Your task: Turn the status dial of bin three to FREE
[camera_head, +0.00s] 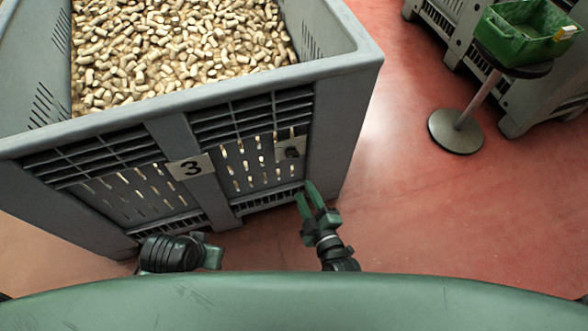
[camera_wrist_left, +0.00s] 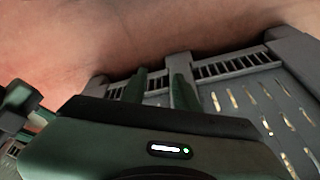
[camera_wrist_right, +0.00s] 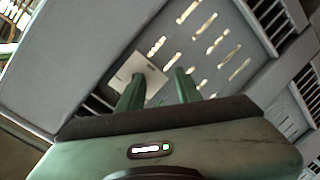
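Bin three is a big grey slatted crate (camera_head: 348,95) full of corks, with a plate marked 3 (camera_head: 190,168) on its front. To the right of that plate is a small light plate with a dark status dial (camera_head: 291,152); its pointing and lettering are too small to read. My right gripper (camera_head: 309,190) is open and empty, below the dial and apart from it. In the right wrist view the dial's plate (camera_wrist_right: 150,72) shows beyond the fingers, partly hidden by the left finger. My left gripper (camera_wrist_left: 160,78) is open and empty, low by the bin's front.
A round-topped stand (camera_head: 457,131) carries a green tray (camera_head: 525,40) at the right. More grey crates (camera_head: 545,95) stand behind it at the upper right. The red floor (camera_head: 440,215) between bin three and the stand is clear.

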